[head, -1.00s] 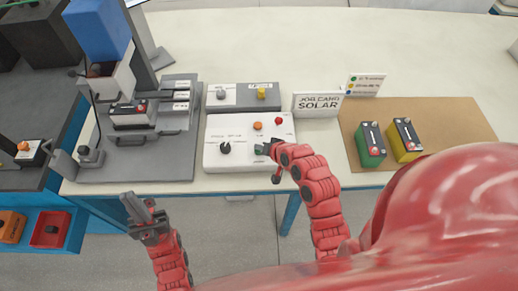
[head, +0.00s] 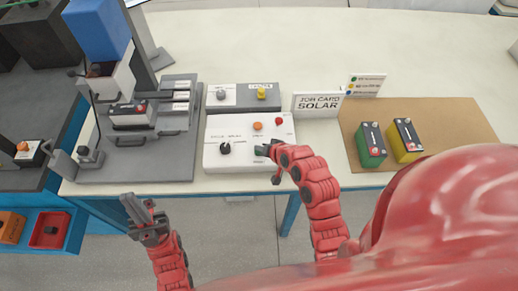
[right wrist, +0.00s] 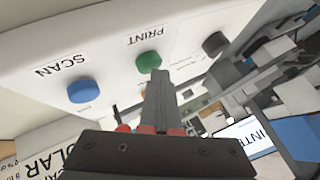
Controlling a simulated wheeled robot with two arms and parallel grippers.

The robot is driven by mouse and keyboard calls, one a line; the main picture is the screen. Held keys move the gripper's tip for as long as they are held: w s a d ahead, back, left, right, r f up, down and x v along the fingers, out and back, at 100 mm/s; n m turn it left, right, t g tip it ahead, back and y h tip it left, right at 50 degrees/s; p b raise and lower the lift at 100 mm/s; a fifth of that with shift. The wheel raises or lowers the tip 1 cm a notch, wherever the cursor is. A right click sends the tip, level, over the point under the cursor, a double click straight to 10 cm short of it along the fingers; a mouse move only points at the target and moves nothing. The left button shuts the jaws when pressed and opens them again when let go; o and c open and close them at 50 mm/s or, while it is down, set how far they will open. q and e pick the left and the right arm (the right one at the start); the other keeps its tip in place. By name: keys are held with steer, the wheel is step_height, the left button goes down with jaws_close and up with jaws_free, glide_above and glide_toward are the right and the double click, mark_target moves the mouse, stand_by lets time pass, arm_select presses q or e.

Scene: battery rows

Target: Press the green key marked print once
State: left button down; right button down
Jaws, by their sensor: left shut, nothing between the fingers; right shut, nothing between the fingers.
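The green key (right wrist: 149,63) marked PRINT is a round button on a white panel (right wrist: 105,45), seen in the right wrist view. My right gripper (right wrist: 160,78) is shut and empty, its fingertips right at the near edge of the green key. I cannot tell whether they touch it. In the head view, my right gripper (head: 262,151) is at the right part of the white control box (head: 225,161); the green key cannot be made out there. My left gripper (head: 138,210) is shut and empty, in front of the table edge at the lower left.
A blue key (right wrist: 86,91) marked SCAN and a black button (right wrist: 215,44) flank the green key. Green (head: 370,145) and yellow (head: 405,140) batteries sit on a brown mat (head: 440,107).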

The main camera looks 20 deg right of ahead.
steer(key=shift+r+p, duration=0.35)
steer(key=shift+r, duration=0.45)
steer(key=shift+r+p, duration=1.25)
steer(key=shift+r, duration=1.3)
